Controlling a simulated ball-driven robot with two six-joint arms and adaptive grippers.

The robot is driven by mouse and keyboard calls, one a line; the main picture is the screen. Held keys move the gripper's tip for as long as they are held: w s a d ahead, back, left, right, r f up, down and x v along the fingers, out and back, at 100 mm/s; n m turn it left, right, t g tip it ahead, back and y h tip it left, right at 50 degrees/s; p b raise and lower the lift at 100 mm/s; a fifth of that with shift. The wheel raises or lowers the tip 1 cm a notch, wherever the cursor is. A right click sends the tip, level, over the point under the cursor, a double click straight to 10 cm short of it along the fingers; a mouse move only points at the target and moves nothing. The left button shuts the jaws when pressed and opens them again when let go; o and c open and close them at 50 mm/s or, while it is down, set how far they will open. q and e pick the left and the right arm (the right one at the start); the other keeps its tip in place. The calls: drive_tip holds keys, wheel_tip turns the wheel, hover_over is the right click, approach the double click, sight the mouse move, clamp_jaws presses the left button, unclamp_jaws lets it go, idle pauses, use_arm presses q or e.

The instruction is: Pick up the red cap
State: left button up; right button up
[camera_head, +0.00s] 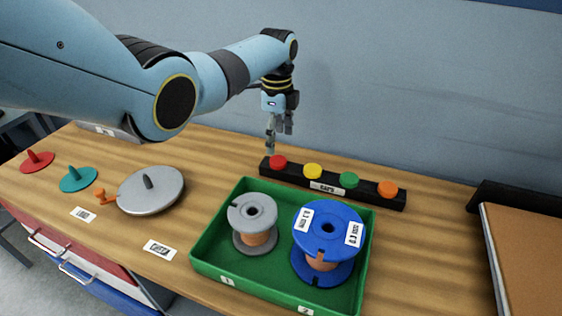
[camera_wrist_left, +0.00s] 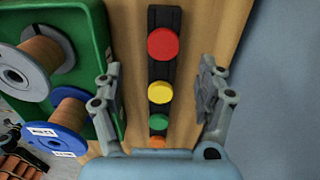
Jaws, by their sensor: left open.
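The red cap (camera_head: 278,162) sits at the left end of a black cap rack (camera_head: 325,186) at the back of the table. In the left wrist view the red cap (camera_wrist_left: 162,44) is at the top of the row, ahead of the fingertips and between their lines. My left gripper (camera_head: 276,140) points down above the red cap, with a small gap that I cannot measure. In the left wrist view my left gripper (camera_wrist_left: 158,82) is open and empty, its fingers on either side of the rack. My right gripper is out of view.
Yellow (camera_head: 313,171), green (camera_head: 349,180) and orange (camera_head: 387,189) caps share the rack. A green tray (camera_head: 213,232) holds a grey spool (camera_head: 252,212) and a blue spool (camera_head: 328,229) in front. A grey disc (camera_head: 150,192) lies left. The wall rises behind.

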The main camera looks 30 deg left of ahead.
sight(278, 160)
use_arm(q)
wheel_tip(278, 160, down, 2)
drive_tip(key=f+b, duration=0.1)
drive_tip(key=f, duration=0.1)
drive_tip(key=f+b, duration=0.1)
drive_tip(key=f, duration=0.1)
drive_tip(key=shift+w+f+b, duration=0.2)
drive_tip(key=shift+f+b, duration=0.05)
drive_tip(key=shift+b, duration=0.1)
drive_tip(key=shift+f, duration=0.5)
drive_tip(key=shift+r, duration=0.1)
drive_tip(key=shift+c, duration=0.8)
drive_tip(key=c, duration=0.9)
drive_tip(key=shift+o, duration=0.2)
drive_tip(key=shift+a, duration=0.1)
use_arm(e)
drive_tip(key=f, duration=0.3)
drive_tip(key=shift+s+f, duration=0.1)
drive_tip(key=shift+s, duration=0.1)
use_arm(q)
drive_tip(key=shift+r, duration=0.1)
